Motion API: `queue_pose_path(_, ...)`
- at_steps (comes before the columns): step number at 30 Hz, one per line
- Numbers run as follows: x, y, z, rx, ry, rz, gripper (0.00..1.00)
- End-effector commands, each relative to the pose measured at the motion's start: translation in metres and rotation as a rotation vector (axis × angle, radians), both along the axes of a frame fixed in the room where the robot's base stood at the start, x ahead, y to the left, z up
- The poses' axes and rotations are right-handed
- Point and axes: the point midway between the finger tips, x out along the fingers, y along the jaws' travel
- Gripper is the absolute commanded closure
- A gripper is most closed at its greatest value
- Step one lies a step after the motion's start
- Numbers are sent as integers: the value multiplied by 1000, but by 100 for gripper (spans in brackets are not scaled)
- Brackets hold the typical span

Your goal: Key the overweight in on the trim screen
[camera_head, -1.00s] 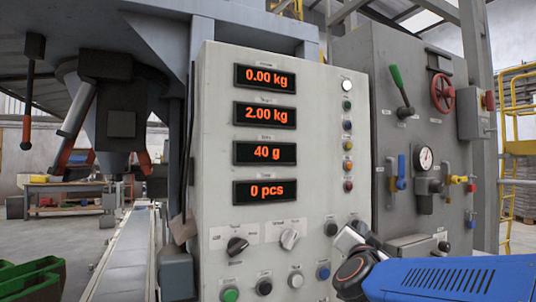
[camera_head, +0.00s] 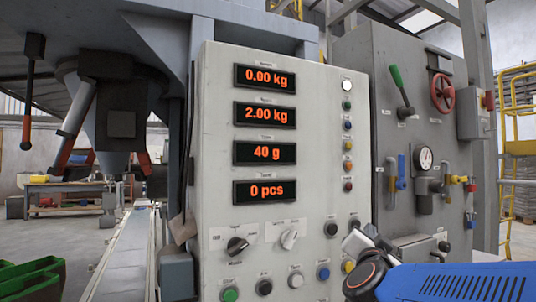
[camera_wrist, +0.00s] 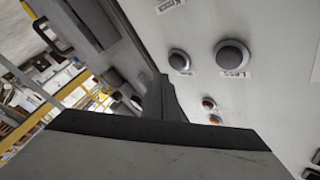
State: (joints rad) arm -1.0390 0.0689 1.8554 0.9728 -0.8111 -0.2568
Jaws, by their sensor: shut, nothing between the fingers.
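The pale control panel (camera_head: 310,130) carries stacked orange displays. From the top they read 0.00 kg (camera_head: 265,78), 2.00 kg (camera_head: 264,115), 40 g (camera_head: 264,153) and 0 pcs (camera_head: 264,191). Their small labels are unreadable. Below are two rotary knobs, left (camera_head: 236,245) and right (camera_head: 289,239), and a row of push buttons including a green button (camera_head: 230,294) and a blue button (camera_head: 323,272). My gripper (camera_head: 355,238) is shut and empty by the panel's lower right. In the wrist view its fingers (camera_wrist: 166,97) show near a grey button labelled "Less" (camera_wrist: 232,55) and a smaller button (camera_wrist: 180,62); contact is not visible.
A column of coloured lamps or buttons (camera_head: 347,124) runs down the panel's right side. A grey cabinet with a green-handled lever (camera_head: 398,85), a red handwheel (camera_head: 443,93) and a gauge (camera_head: 424,158) stands at the right. A conveyor (camera_head: 127,255) and green crate (camera_head: 30,281) are at left.

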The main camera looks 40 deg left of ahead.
Motion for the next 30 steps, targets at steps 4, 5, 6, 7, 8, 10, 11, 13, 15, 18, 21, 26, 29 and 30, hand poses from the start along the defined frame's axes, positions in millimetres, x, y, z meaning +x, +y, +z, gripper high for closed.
queue_pose_path(4,-5,-12,0,1,0,0,100)
queue_pose_path(5,-6,-14,0,1,0,0,100)
queue_pose_path(6,-7,-17,0,1,0,0,100)
queue_pose_path(7,-8,-19,0,1,0,0,100)
queue_pose_path(8,-9,-22,0,1,1,-1,100)
queue_pose_path(10,-11,-27,0,0,1,-1,100)
queue_pose_path(11,-12,-29,0,1,1,-1,100)
queue_pose_path(13,-14,-34,0,1,0,0,100)
queue_pose_path(15,-16,-39,0,0,1,-1,100)
queue_pose_path(18,-18,-44,0,0,0,0,100)
queue_pose_path(21,-19,-46,0,0,0,0,100)
queue_pose_path(26,-19,-46,0,0,0,0,100)
queue_pose_path(29,-19,-46,0,0,0,0,100)
queue_pose_path(30,-19,-45,0,0,0,0,100)
